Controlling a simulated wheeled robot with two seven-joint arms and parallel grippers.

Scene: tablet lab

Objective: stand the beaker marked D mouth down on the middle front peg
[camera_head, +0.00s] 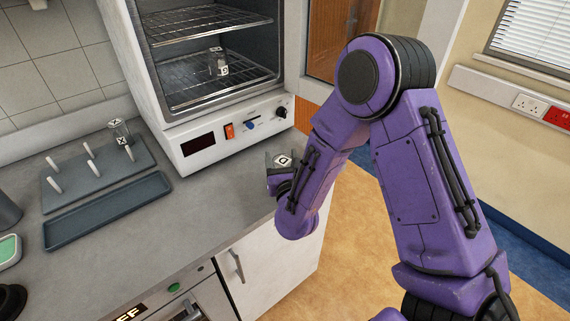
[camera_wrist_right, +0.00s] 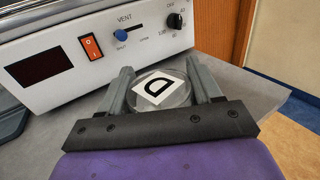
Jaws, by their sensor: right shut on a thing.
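The beaker marked D (camera_wrist_right: 172,92) is between the fingers of my right gripper (camera_wrist_right: 165,88), which is shut on it. Its round end with the white D label faces the wrist camera; I cannot tell whether that end is base or mouth. In the head view the D label (camera_head: 284,160) shows at the counter's right edge, in front of the oven, partly hidden by my purple arm. The grey peg rack (camera_head: 73,196) stands at the left with several white pegs. Its middle front peg (camera_head: 94,169) is bare. My left gripper is not in view.
A beaker marked X (camera_head: 121,132) stands at the rack's right end. An empty blue-grey tray (camera_head: 108,210) lies in front of the rack. The open oven (camera_head: 205,110) holds another marked beaker (camera_head: 217,62) on a wire shelf. The counter (camera_head: 190,215) between tray and gripper is clear.

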